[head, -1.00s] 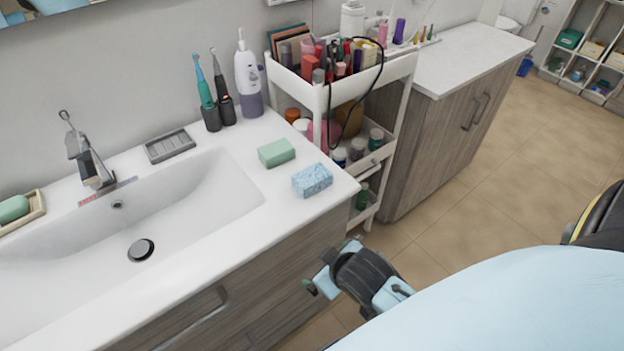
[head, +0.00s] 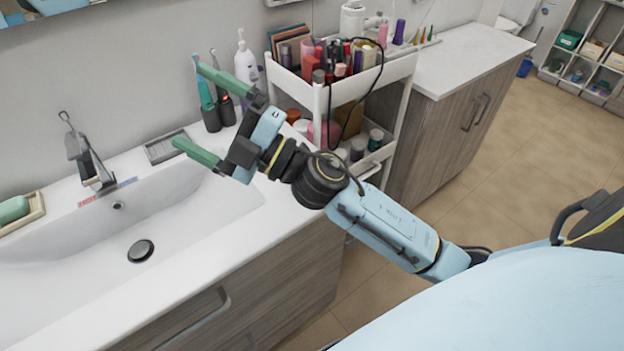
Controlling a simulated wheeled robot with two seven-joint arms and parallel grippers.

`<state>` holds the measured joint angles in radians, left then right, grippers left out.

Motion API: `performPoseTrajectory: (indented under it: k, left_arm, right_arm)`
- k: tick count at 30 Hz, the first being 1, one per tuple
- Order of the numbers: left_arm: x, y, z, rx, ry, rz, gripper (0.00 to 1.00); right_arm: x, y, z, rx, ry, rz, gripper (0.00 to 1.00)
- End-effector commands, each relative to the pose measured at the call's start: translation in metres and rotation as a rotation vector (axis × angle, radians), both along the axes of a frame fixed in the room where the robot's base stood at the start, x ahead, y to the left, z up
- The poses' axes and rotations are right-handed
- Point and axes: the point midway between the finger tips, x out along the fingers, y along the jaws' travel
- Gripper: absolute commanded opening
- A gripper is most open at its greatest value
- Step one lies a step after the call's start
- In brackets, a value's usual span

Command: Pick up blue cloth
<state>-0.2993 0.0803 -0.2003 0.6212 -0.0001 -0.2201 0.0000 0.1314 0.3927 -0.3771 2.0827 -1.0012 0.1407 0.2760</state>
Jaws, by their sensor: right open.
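My right gripper (head: 190,108) is above the counter by the back right of the sink, its two green fingers spread wide and empty. The fingers point left, toward the wall side of the counter. The blue cloth is hidden now; my right wrist and forearm cover the front right corner of the counter, where a light-blue speckled block-shaped item lay a second ago. A green block beside it is hidden too. My left gripper is not in view.
A white sink (head: 65,255) with a faucet (head: 88,155) fills the left. A grey soap dish (head: 168,146), toothbrushes (head: 223,98) and a pump bottle (head: 246,62) stand along the back. A loaded white cart (head: 395,75) stands right of the counter.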

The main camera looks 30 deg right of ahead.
Motion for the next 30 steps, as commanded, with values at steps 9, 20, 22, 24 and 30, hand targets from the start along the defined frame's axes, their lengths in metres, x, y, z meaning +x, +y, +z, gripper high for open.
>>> performPoseTrajectory:
  k: [9,20,22,24,30]
  left_arm:
    - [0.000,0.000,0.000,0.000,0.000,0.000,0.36]
    - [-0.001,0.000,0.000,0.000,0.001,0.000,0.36]
    - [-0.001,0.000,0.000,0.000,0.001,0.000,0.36]
    - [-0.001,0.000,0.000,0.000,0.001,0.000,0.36]
    - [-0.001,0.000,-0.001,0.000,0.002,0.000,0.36]
  right_arm:
    - [-0.017,0.053,-0.056,-0.801,-0.262,0.491,1.00]
    - [0.018,-0.093,-0.134,-1.750,0.123,0.750,1.00]
    - [0.021,-0.126,-0.131,-1.865,0.242,0.755,1.00]
    - [0.022,-0.153,-0.126,-1.948,0.345,0.754,1.00]
    - [0.020,-0.189,-0.121,-2.048,0.505,0.748,1.00]
